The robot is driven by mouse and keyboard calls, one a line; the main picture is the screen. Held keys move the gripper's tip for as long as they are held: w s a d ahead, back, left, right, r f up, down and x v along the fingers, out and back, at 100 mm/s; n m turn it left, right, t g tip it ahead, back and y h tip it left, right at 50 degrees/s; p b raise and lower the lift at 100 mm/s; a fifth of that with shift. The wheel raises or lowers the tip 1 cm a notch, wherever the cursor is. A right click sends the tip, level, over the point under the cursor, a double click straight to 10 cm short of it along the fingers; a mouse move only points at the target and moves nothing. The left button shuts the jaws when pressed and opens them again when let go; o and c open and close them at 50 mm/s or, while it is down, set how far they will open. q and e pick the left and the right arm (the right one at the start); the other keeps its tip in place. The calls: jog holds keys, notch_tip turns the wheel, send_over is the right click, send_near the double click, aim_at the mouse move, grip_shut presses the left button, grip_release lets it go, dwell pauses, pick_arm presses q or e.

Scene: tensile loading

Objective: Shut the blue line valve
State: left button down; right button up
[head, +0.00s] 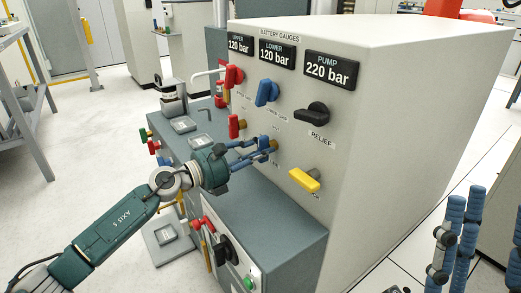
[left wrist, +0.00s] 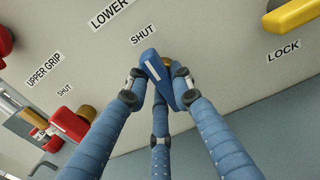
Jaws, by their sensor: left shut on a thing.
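The upper blue lever (head: 266,93) is on the pale panel below the LOWER gauge, tilted and apart from my grippers. A second blue handle is lower on the panel, above my left gripper's wrist; in the left wrist view this handle (left wrist: 158,72) has a white stripe, a brass stem behind it and a SHUT label (left wrist: 143,33) above. My left gripper (head: 258,150) is closed around this lower handle, its blue fingers on either side and below. My right gripper (head: 482,208) is at the lower right, fingers pointing up, spread and empty, away from the panel.
Red levers (head: 234,76) and (head: 236,126) are left of the blue ones. A black RELIEF knob (head: 312,113) and a yellow LOCK handle (head: 305,180) are to the right. A grey bench (head: 280,222) juts out below the panel. Open floor lies at left.

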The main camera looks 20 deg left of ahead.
pick_arm(q)
jog(key=shift+f, duration=0.1)
jog(key=c, duration=1.5)
grip_release()
jog(key=shift+s+a, duration=0.1)
jog(key=v, duration=1.1)
jog(key=shift+s+a, duration=0.3)
